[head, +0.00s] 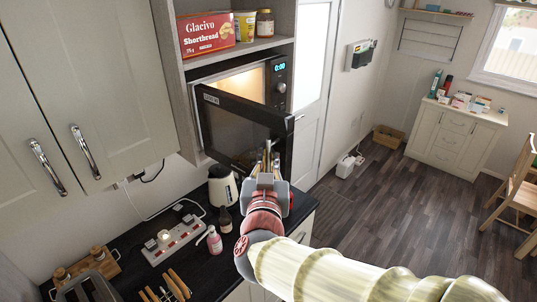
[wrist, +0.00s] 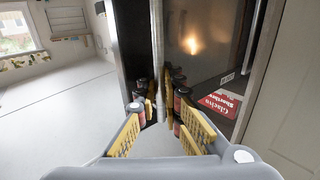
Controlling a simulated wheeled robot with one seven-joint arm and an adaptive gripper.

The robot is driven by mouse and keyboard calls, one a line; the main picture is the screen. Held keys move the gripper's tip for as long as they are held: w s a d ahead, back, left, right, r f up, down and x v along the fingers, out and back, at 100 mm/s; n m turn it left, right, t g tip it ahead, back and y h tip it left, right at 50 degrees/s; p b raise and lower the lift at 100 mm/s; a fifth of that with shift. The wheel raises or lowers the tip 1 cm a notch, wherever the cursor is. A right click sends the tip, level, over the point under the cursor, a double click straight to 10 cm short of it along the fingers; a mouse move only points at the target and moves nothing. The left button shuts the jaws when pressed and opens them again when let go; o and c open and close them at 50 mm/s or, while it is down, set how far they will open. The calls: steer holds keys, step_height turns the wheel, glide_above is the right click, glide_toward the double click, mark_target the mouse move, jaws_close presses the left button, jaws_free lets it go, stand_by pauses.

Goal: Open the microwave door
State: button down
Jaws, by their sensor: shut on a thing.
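The microwave (head: 279,88) stands in the wall-cabinet niche, its clock lit and its inside lit warm. Its dark door (head: 232,112) is partly open, swung out toward me. The door's glossy surface (wrist: 205,45) also fills the middle of the wrist view. My gripper (head: 267,152) is at the door's free edge in the head view. In the wrist view its yellow-padded fingers (wrist: 160,110) are on either side of the upright metal handle (wrist: 157,55) and shut on it. The fingers hide part of the handle in the head view.
A shortbread box (head: 207,34) and jars sit on the shelf above. A kettle (head: 222,185), a power strip (head: 172,240) and bottles stand on the dark counter below the door. Closed cupboards (head: 90,90) are at left. The floor (head: 400,215) at right is largely clear.

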steer(key=c, duration=2.1)
jaws_free()
steer(key=shift+s+d, duration=0.15)
steer(key=shift+c, duration=0.2)
steer(key=shift+o, duration=0.7)
steer(key=s, duration=1.2)
steer(key=shift+a, duration=0.2)
